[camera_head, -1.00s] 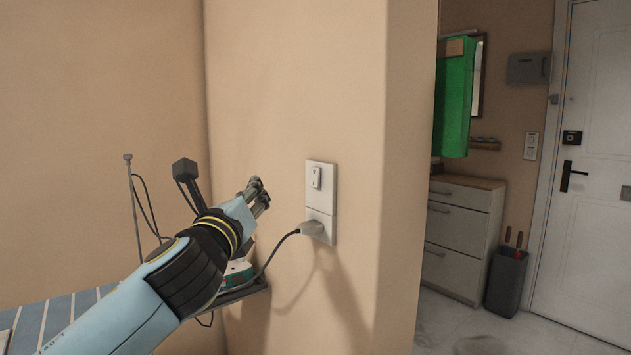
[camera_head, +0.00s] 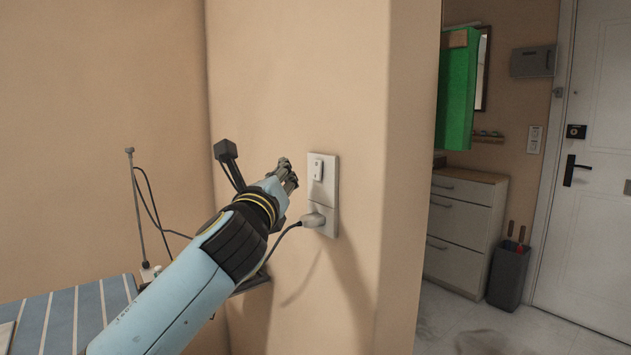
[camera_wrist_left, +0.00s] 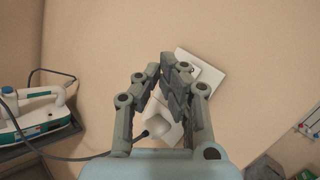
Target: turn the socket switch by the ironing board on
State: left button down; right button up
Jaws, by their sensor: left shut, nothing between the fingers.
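The socket switch (camera_head: 317,169) is a small white rocker in the upper half of a white wall plate (camera_head: 332,205). A grey plug (camera_head: 313,219) with a dark cord sits in the lower half. My left gripper (camera_head: 287,170) is shut and empty, just left of the switch in the head view. A gap to the switch shows there. In the left wrist view the gripper (camera_wrist_left: 170,75) covers much of the plate (camera_wrist_left: 215,72), and the plug (camera_wrist_left: 157,124) shows between its fingers. The striped ironing board (camera_head: 62,313) is at the lower left. My right gripper is not in view.
The plug's cord (camera_head: 278,240) loops below my left gripper. An iron (camera_wrist_left: 35,110) rests on a grey stand at the left in the left wrist view. The wall corner is right of the plate; beyond it are a drawer cabinet (camera_head: 464,235), a bin (camera_head: 508,275) and a white door (camera_head: 600,130).

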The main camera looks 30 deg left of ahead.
aim_at(317, 170)
pick_arm(q)
jog(key=shift+w+d+f, duration=0.1)
jog(key=shift+w+d, duration=0.15)
jog(key=shift+w, duration=0.3)
jog(key=shift+w+d+f, duration=0.1)
jog(key=shift+w+d, duration=0.15)
jog(key=shift+w, duration=0.35)
jog(key=shift+w+d+f, duration=0.1)
jog(key=shift+w+d, duration=0.15)
jog(key=shift+w, duration=0.3)
jog(key=shift+w, duration=0.1)
jog(key=shift+w+d, duration=0.15)
jog(key=shift+w, duration=0.15)
jog(key=shift+w+d, duration=0.1)
jog(key=shift+w, duration=0.2)
dwell(0.8)
jog(key=shift+s, duration=0.2)
jog(key=shift+s+a, duration=0.3)
jog(key=shift+s, duration=0.25)
